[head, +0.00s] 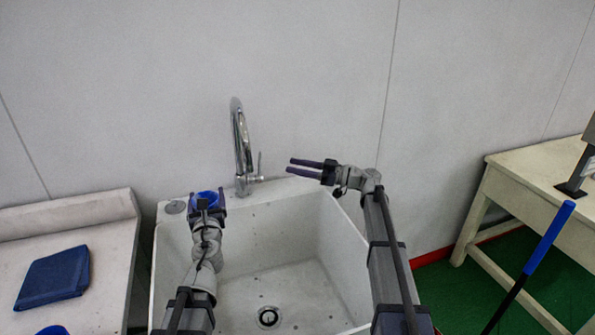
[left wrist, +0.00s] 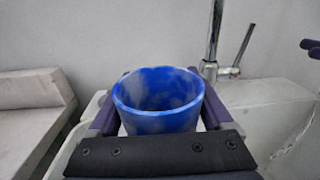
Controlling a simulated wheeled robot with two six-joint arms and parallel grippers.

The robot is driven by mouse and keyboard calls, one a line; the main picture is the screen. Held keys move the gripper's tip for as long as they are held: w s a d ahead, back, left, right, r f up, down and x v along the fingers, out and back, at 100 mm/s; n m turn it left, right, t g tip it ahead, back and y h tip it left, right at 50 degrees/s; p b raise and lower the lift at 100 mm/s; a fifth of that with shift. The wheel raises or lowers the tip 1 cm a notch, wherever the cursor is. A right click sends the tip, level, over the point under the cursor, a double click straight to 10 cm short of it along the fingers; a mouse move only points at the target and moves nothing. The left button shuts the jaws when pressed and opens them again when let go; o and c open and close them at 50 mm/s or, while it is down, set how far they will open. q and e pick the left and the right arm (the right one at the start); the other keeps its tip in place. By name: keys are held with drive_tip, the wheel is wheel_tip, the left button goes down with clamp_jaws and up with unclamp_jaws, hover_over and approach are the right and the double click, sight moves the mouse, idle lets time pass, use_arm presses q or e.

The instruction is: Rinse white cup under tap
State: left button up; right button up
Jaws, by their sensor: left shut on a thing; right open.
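A blue cup with whitish marbling (head: 206,196) is held upright in my left gripper (head: 208,206), at the back left corner of the sink. It also shows in the left wrist view (left wrist: 158,122), between the two fingers, with its mouth up; no plain white cup is seen. The chrome tap (head: 240,140) stands at the sink's back rim, to the right of the cup, and its lower part shows in the left wrist view (left wrist: 213,45). No water is visible. My right gripper (head: 305,168) is open and empty, to the right of the tap's lever (head: 260,166).
The white sink (head: 335,238) has an empty basin with a drain (head: 268,317). A folded blue cloth (head: 55,277) lies on the left counter (head: 105,285), near a partly cut-off blue object (head: 52,330). A blue-handled pole (head: 549,238) leans by the right table (head: 530,172).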

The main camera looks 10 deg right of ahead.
use_arm(q)
drive_tip(key=d, duration=1.2)
drive_tip(key=shift+s+f+b, duration=0.4)
drive_tip(key=shift+f+b, duration=0.05)
use_arm(e)
drive_tip(key=shift+f, duration=0.45)
use_arm(q)
drive_tip(key=shift+a, duration=0.35)
drive_tip(key=shift+s+a, duration=0.1)
drive_tip(key=shift+a, duration=0.1)
drive_tip(key=shift+d, duration=0.2)
drive_tip(key=shift+d, duration=0.3)
drive_tip(key=shift+a, duration=0.5)
use_arm(e)
drive_tip(key=shift+c, duration=0.2)
